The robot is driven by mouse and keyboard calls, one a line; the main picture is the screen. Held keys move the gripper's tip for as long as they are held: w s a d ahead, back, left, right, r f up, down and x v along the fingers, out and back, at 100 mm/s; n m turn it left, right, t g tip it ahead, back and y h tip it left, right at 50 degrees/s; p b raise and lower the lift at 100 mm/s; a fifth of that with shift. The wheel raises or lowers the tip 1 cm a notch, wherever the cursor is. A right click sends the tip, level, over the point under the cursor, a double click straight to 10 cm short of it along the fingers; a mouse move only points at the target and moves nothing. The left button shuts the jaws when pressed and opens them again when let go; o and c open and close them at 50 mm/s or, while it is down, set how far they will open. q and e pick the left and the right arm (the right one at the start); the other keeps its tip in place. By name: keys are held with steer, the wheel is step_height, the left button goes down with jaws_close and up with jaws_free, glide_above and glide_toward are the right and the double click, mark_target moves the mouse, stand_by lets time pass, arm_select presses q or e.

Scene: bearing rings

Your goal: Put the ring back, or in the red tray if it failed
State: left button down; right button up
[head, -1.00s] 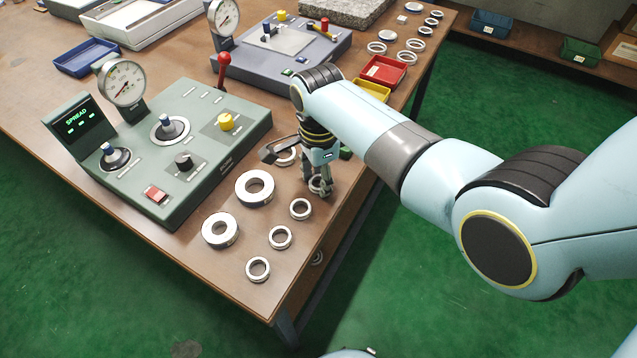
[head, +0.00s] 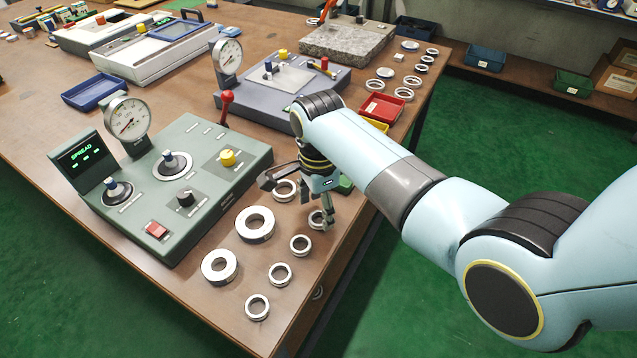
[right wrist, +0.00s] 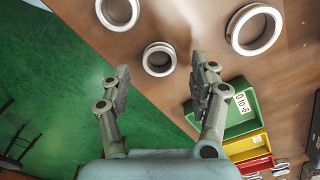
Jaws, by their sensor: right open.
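My right gripper (head: 316,205) is open, just above a small steel ring (head: 317,219) that lies on the bench near its right edge. In the right wrist view the small ring (right wrist: 159,58) sits between and beyond the spread, empty fingertips (right wrist: 160,68). The red tray (head: 382,107) stands further back along the right edge; it also shows in the right wrist view (right wrist: 257,165). The green instrument (head: 180,185) has a dial gauge (head: 128,118) and a display (head: 81,152) reading SPREAD. My left gripper is out of view.
Two thick rings (head: 255,224) (head: 219,266) lie beside the instrument. A yellow tray (right wrist: 245,146) and a green tray (right wrist: 235,110) stand between gripper and red tray. More rings lie beyond it.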

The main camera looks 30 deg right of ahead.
step_height(320, 180, up, 10)
steer(key=shift+f, duration=0.2)
stand_by(0.4)
